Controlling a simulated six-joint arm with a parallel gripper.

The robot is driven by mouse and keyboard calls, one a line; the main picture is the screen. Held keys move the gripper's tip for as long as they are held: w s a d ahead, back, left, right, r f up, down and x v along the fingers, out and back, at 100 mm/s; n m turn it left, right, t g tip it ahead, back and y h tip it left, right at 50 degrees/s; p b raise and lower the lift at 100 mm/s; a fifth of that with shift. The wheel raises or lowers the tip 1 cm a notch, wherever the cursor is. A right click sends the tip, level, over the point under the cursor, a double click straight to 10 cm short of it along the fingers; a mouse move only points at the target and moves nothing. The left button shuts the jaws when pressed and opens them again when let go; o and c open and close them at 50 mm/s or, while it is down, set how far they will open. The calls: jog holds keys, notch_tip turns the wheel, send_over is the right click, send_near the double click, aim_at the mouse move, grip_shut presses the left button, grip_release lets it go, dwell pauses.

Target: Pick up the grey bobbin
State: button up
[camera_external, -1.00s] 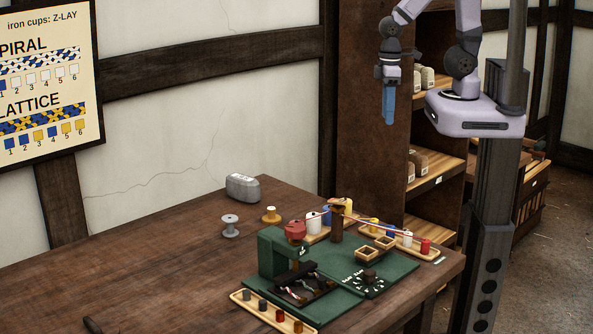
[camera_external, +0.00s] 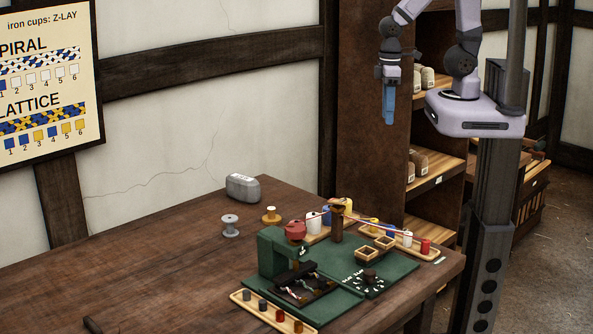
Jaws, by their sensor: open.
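The grey bobbin (camera_external: 230,226) stands upright on the wooden table (camera_external: 150,268), left of a yellow-topped bobbin (camera_external: 271,215) and in front of a grey lidded box (camera_external: 243,187). My gripper (camera_external: 389,118) hangs pointing down, high in the air to the right of the grey bobbin and far from it. Its blue fingers look empty. From this side the gap between them cannot be made out.
A green machine (camera_external: 272,252) with a red pot stands right of the bobbin. Behind it are bobbin trays and a wooden post (camera_external: 336,222) with strands strung to the right. A tray of small pegs (camera_external: 274,312) lies in front. The table's left side is mostly clear.

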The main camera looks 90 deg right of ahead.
jog(key=n+t+y+b, duration=0.2)
jog(key=t+y+b, duration=0.1)
jog(key=t+b, duration=1.2)
send_over(237, 231)
jog(key=s+b, duration=0.2)
jog(key=s, duration=0.3)
notch_tip(237, 231, down, 18)
jog(key=g, duration=0.2)
jog(key=shift+w+d+f+p, duration=0.15)
jog(key=shift+f+p, duration=0.2)
jog(key=shift+f, duration=1.25)
jog(key=shift+w+d+f+p, duration=0.15)
jog(key=shift+f+p, duration=0.15)
jog(key=shift+f, duration=1.3)
jog(key=shift+s, duration=0.1)
jog(key=shift+f, duration=0.45)
jog(key=shift+p+x, duration=0.6)
jog(key=shift+x, duration=1.85)
grip_shut()
